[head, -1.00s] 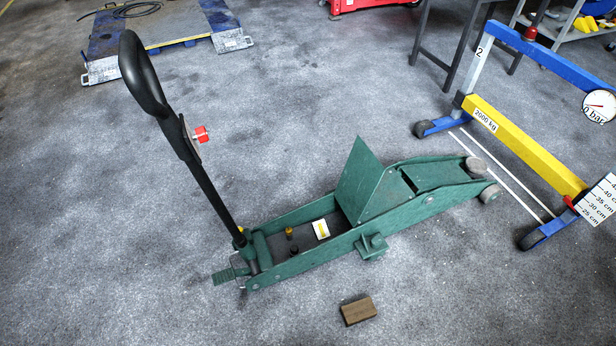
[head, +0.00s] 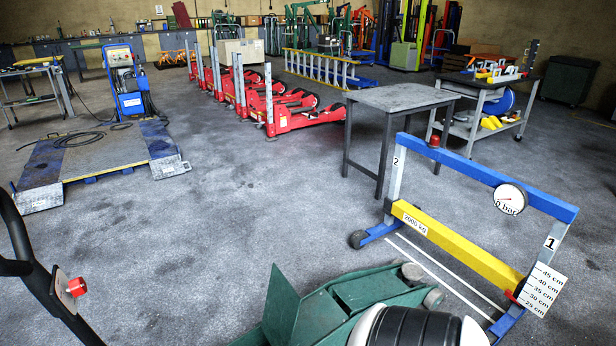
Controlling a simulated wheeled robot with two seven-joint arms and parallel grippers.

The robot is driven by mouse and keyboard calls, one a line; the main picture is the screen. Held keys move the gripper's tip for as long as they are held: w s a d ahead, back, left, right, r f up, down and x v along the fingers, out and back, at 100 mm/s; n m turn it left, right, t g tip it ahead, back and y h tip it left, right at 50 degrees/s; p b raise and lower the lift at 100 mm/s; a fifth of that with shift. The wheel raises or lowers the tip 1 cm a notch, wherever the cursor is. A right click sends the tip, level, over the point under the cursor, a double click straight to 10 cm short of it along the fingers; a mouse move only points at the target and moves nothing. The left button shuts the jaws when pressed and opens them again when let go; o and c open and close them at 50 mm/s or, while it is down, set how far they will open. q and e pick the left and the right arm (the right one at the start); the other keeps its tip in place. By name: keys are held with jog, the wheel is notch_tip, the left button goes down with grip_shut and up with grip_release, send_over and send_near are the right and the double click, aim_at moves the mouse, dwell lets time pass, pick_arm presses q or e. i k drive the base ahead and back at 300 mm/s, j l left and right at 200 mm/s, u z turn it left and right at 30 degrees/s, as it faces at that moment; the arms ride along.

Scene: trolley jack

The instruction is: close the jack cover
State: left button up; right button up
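The green trolley jack (head: 372,289) stands on the floor at the bottom of the head view, and its near part is cut off by the frame edge. Its green cover plate (head: 281,312) stands up, tilted open. The jack's black handle (head: 22,245) with a red knob (head: 77,286) shows at the lower left. A white and black rounded part, likely my own arm, hides part of the jack's right side. Neither gripper's fingers show.
A blue and yellow frame (head: 455,244) with a gauge stands just right of the jack. A grey table (head: 402,98) stands behind it. A ramp platform (head: 97,161) lies at the left. The middle floor is clear.

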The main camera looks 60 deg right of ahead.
aim_at(282, 304)
jog(key=k+l, duration=0.2)
jog(key=l, duration=0.2)
jog(key=k+l, duration=0.2)
jog(key=l, duration=0.2)
jog(key=k+l, duration=0.2)
jog(key=l, duration=0.2)
jog(key=k+l, duration=0.2)
jog(key=l, duration=0.2)
jog(key=k+l, duration=0.2)
jog(key=l, duration=0.2)
jog(key=k+l, duration=0.15)
jog(key=l, duration=0.25)
jog(key=k+l, duration=0.2)
jog(key=l, duration=0.2)
